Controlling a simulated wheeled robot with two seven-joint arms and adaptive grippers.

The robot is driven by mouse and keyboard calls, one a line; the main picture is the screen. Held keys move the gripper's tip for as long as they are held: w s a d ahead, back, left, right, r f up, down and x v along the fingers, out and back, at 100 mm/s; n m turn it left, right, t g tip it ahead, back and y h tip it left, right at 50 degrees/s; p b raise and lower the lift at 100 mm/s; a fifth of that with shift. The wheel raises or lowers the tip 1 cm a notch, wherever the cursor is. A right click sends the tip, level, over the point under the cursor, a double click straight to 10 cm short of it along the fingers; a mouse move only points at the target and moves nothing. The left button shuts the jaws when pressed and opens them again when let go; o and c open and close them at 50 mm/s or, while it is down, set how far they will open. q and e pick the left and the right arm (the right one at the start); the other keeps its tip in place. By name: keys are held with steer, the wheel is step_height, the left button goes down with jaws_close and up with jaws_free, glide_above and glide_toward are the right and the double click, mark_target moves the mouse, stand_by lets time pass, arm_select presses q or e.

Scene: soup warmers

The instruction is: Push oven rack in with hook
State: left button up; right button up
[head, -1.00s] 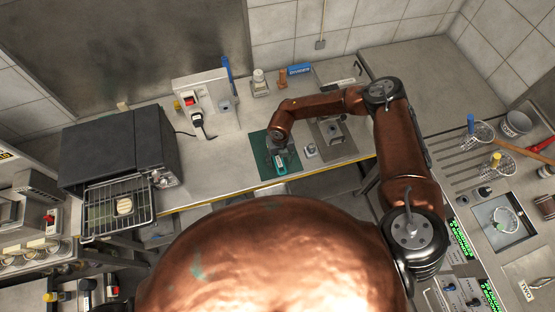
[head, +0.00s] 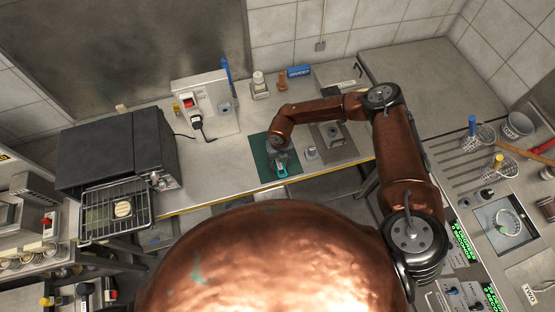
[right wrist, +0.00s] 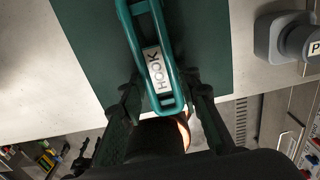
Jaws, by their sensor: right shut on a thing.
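The oven rack (head: 112,228) sticks out of the front of the dark oven (head: 118,155) at the left, with a round pale item (head: 122,209) on it. The teal hook tool (right wrist: 150,62), labelled HOOK, lies over the green mat (head: 262,160) on the counter. My right gripper (head: 281,168) is at the mat, its fingers on both sides of the hook's handle in the right wrist view (right wrist: 160,105), shut on it. The hook's far end is cut off in that view. My left gripper is not in view.
A white box with a red switch (head: 188,102) and a black plug stands between oven and mat. A grey knob block (right wrist: 290,38) sits right of the mat. Bare counter (head: 215,165) lies between oven and mat. Strainers (head: 480,135) are at the far right.

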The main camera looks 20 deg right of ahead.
jaws_close()
steer(key=shift+r, duration=0.1)
steer(key=shift+r+p, duration=2.35)
steer(key=shift+r, duration=0.6)
